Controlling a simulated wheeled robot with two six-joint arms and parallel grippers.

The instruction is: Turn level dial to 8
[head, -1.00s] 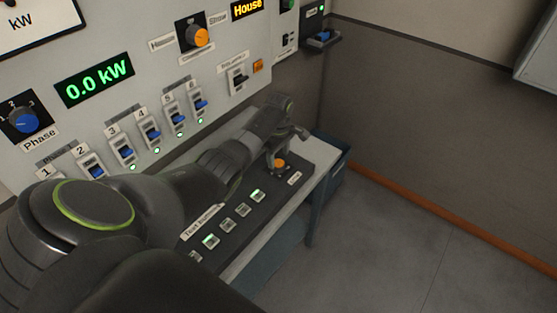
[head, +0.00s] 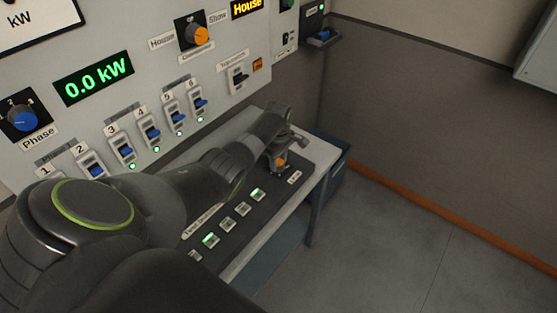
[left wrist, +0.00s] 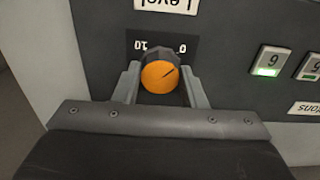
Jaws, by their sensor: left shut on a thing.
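The level dial (head: 281,161) is an orange-capped knob at the far end of the dark console on the bench. In the left wrist view the dial (left wrist: 159,77) is seen upside down, with the printed 0 and 10 beside it and the Level label (left wrist: 166,4) above. Its dark pointer line slants to the picture's upper right, on the side of the 0. My left gripper (left wrist: 160,88) has one finger on each side of the knob and is shut on it. In the head view the left gripper (head: 279,153) covers part of the dial. My right gripper is not in view.
Several console push buttons (head: 227,224) lie in a row beneath my left arm, some lit green. The upright panel (head: 215,75) with blue-handled switches stands close behind the arm. Open floor (head: 400,240) lies to the right of the bench (head: 318,190).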

